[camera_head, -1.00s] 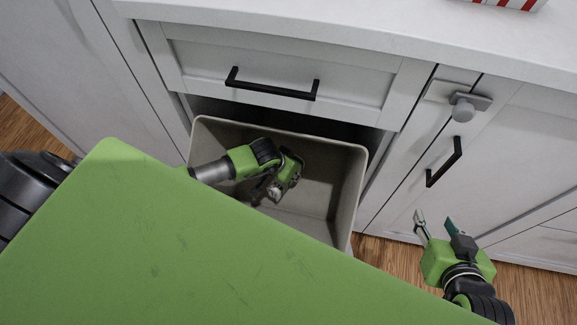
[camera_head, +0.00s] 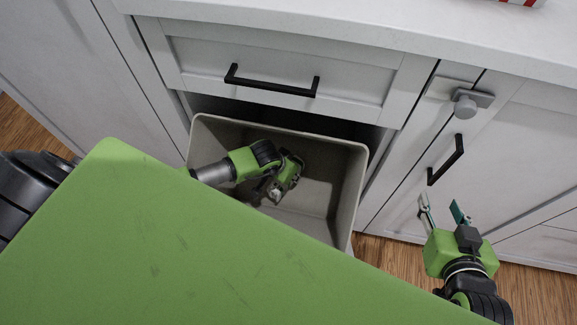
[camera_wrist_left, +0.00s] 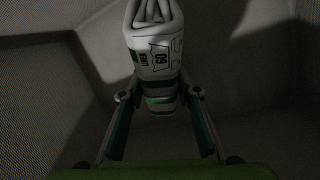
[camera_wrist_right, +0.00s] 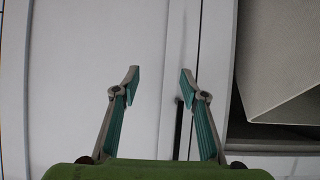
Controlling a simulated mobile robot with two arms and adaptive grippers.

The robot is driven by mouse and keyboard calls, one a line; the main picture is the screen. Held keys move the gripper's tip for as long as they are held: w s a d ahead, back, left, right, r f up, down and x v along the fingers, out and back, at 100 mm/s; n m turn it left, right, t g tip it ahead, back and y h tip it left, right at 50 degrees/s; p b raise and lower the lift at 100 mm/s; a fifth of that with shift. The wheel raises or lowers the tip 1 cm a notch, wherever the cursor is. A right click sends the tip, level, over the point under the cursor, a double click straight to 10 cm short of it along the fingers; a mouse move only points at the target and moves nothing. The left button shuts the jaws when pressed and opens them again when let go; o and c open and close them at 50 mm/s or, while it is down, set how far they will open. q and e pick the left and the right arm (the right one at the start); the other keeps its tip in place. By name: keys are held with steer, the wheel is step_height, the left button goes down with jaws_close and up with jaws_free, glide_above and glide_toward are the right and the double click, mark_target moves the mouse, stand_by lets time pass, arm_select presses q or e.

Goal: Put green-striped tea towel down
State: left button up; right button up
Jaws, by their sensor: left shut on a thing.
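My left gripper (camera_head: 283,190) is down inside a grey-beige bin (camera_head: 352,195) in the cabinet opening. In the left wrist view, a white folded cloth with green stripes and dark printing, the green-striped tea towel (camera_wrist_left: 155,58), sits between the fingers of my left gripper (camera_wrist_left: 160,96), which is shut on it. The towel is hard to make out in the head view. My right gripper (camera_head: 441,205) is open and empty in front of the cabinet door at the right; its spread fingers also show in the right wrist view (camera_wrist_right: 160,78).
The bin stands below a drawer with a black handle (camera_head: 271,87). A white counter (camera_head: 330,25) runs above, with a red-and-white striped thing (camera_head: 528,2) at its edge. A cabinet door with a black handle (camera_head: 446,160) and a grey knob (camera_head: 465,105) are at right.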

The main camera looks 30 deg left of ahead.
arm_select(q)
steer(key=shift+f, duration=0.2)
arm_select(e)
steer(key=shift+w+a+r+t, duration=0.35)
steer(key=shift+w+r+t, duration=0.25)
steer(key=shift+r, duration=0.25)
steer(key=shift+w+y, duration=0.1)
steer(key=shift+y, duration=0.2)
arm_select(q)
steer(key=o, duration=1.1)
